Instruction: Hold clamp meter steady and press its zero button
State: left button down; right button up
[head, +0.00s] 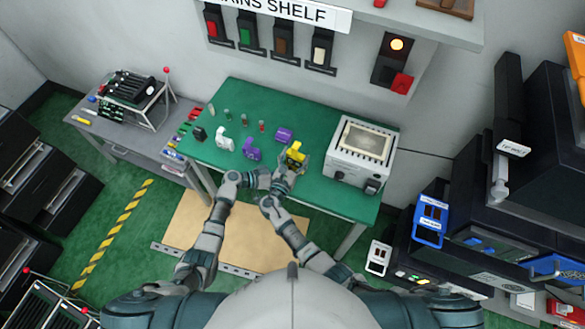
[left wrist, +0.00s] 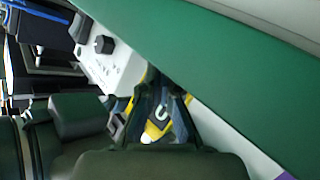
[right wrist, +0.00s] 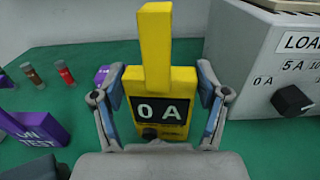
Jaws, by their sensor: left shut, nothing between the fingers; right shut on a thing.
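The yellow clamp meter (head: 296,154) stands near the middle of the green table, just left of the load box. In the right wrist view the meter (right wrist: 160,88) is upright, its dark display reads "0 A", and a dark round button (right wrist: 149,133) sits below the digits. My right gripper (right wrist: 161,103) is shut on the meter, one finger at each side. My left gripper (head: 275,178) is shut and empty, close to the meter on its near left side. In the left wrist view, part of the yellow meter (left wrist: 155,130) shows between and behind the dark finger links.
The load box (head: 361,155) stands right of the meter with a black knob. Purple blocks (head: 251,150), a white piece (head: 225,143) and small vials lie to the left. A grey side table (head: 120,140) adjoins at left. The table's front right is clear.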

pick_arm(q)
jog(key=shift+s+a, duration=0.1)
jog(key=shift+s, duration=0.15)
jog(key=shift+s+a, duration=0.4)
jog(key=shift+s, duration=0.35)
jog(key=shift+s+a, duration=0.45)
jog(key=shift+s, duration=0.25)
jog(key=shift+s+a, duration=0.4)
jog(key=shift+s, duration=0.35)
pick_arm(e)
jog(key=o, duration=1.3)
